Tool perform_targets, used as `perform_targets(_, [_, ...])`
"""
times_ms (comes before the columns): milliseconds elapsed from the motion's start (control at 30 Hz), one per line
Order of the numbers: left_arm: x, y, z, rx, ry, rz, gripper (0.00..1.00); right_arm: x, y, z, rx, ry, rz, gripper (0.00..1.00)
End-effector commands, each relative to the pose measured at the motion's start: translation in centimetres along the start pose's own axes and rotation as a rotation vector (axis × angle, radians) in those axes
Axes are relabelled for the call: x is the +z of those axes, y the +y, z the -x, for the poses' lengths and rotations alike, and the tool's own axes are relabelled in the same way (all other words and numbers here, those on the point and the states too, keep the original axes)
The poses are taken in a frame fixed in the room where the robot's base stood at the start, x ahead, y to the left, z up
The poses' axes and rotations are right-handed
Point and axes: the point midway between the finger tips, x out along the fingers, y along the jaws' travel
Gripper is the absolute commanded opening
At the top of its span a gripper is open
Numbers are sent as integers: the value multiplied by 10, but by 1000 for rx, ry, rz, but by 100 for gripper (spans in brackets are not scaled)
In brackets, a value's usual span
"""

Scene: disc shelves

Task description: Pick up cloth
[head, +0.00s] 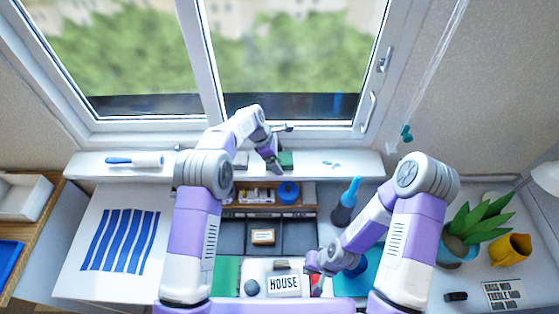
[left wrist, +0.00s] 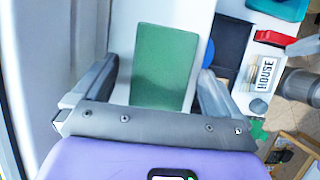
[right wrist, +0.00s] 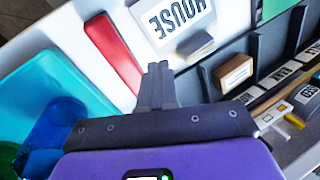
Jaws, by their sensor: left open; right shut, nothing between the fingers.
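A dark green, flat rectangular piece (head: 287,159) lies on the white windowsill and may be the cloth. It also shows in the left wrist view (left wrist: 165,68), between the two fingers and ahead of the palm. My left gripper (head: 276,166) is open above the sill at this piece; I cannot tell whether a finger touches it. My right gripper (right wrist: 160,68) is shut and empty, low over the desk near the HOUSE card (right wrist: 178,20). It also shows in the head view (head: 316,272). A blue-striped sheet (head: 120,240) lies flat on the left.
The window stands behind the sill. A white roller with a blue handle (head: 135,161) lies on the sill's left. A divided organiser (head: 285,225) sits below the sill. A blue bottle (head: 346,200), a plant (head: 475,225) and a yellow mug (head: 513,247) stand to the right.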

Motion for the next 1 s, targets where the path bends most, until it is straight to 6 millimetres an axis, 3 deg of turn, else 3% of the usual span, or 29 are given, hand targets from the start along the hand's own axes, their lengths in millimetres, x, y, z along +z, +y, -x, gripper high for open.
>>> perform_targets(600, [-1,0,-4,1,0,0,99,0,0,0,0,0,0,0])
perform_targets(900, [-1,0,-4,1,0,0,53,0,0,0,0,0,0,0])
perform_targets(1000, [-1,0,-4,2,0,0,43,0,0,0,0,0,0,0])
